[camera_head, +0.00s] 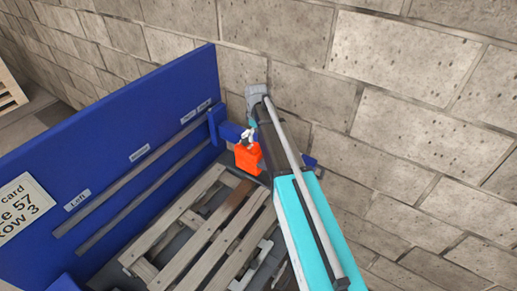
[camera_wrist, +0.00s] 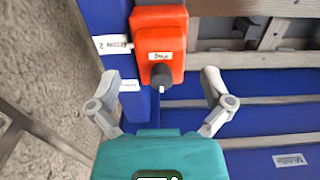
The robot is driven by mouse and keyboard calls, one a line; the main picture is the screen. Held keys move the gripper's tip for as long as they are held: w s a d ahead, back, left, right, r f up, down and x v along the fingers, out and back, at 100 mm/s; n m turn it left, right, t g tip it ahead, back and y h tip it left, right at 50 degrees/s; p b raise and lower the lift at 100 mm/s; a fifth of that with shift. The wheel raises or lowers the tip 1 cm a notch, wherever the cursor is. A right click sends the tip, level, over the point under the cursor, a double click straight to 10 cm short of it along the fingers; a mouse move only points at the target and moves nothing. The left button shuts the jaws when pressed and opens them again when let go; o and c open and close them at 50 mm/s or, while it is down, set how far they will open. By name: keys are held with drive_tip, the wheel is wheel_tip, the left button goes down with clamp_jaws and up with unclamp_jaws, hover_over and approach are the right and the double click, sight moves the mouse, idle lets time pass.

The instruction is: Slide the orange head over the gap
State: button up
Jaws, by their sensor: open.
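The orange head (camera_head: 248,159) hangs at the right end of the blue panel, beside the wall. In the wrist view the orange head (camera_wrist: 160,38) carries a small white label and a dark knob (camera_wrist: 165,77). My gripper (camera_wrist: 161,80) is open, with one grey finger on each side of the knob and visible space between. In the head view my gripper (camera_head: 250,136) is small and partly hidden by my arm. A slatted pallet (camera_head: 200,240) lies below, with several gaps between its boards; one board is darker brown. Which gap is meant I cannot tell.
The blue panel (camera_head: 120,150) has two long grey rails and small labels, one reading "Left" (camera_head: 77,200). A block wall (camera_head: 410,130) stands close behind and to the right.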

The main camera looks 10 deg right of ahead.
sight(257, 144)
drive_tip(key=shift+f+b, duration=2.55)
drive_tip(key=shift+f, duration=0.3)
drive_tip(key=c, duration=1)
drive_tip(key=w+a, duration=0.6)
drive_tip(key=shift+w+a, duration=0.1)
drive_tip(key=shift+w, duration=0.15)
drive_tip(key=shift+c, duration=0.3)
drive_tip(key=o, duration=1.1)
drive_tip(key=shift+a, duration=0.1)
drive_tip(key=shift+c, duration=0.2)
